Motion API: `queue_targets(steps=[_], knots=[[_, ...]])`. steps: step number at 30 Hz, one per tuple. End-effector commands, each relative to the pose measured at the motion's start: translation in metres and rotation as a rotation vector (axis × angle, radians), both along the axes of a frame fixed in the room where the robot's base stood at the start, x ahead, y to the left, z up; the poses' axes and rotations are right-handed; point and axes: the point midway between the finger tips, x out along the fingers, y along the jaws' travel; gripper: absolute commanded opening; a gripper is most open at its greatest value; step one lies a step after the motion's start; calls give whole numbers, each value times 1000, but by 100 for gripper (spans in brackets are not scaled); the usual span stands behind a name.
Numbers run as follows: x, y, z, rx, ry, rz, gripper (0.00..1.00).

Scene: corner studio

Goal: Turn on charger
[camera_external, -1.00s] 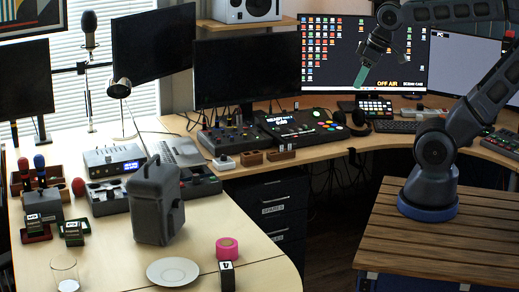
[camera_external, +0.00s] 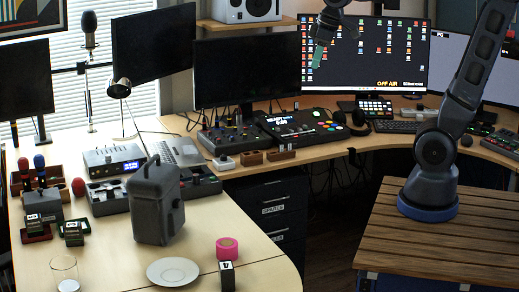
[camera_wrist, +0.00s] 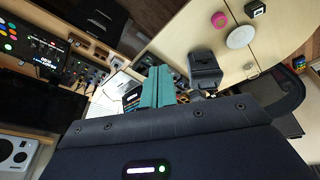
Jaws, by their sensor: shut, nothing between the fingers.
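No object is clearly labelled as the charger, and I cannot tell for certain which one it is. A grey dock with recesses (camera_external: 107,196) lies on the left table, partly hidden behind the dark upright case (camera_external: 158,205). A grey unit with a blue lit display (camera_external: 113,160) stands behind the dock. My gripper (camera_external: 318,60) is raised in front of the large lit monitor, far from the left table and touching nothing. Its teal fingers (camera_wrist: 158,85) are shut and empty in the wrist view, pointing toward the tables below.
The left table also holds a glass (camera_external: 65,273), a saucer (camera_external: 173,272), pink tape (camera_external: 227,248), a dark numbered block (camera_external: 227,276) and red- and blue-topped microphones (camera_external: 40,170). A desk lamp (camera_external: 120,89) and monitors stand behind. The table's front middle is mostly clear.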

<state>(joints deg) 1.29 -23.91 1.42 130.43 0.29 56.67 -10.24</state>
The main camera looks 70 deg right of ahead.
Motion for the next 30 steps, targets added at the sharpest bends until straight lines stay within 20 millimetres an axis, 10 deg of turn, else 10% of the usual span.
queue_targets(steps=[30], knots=[[222,0,-40,-36,158,256,0]])
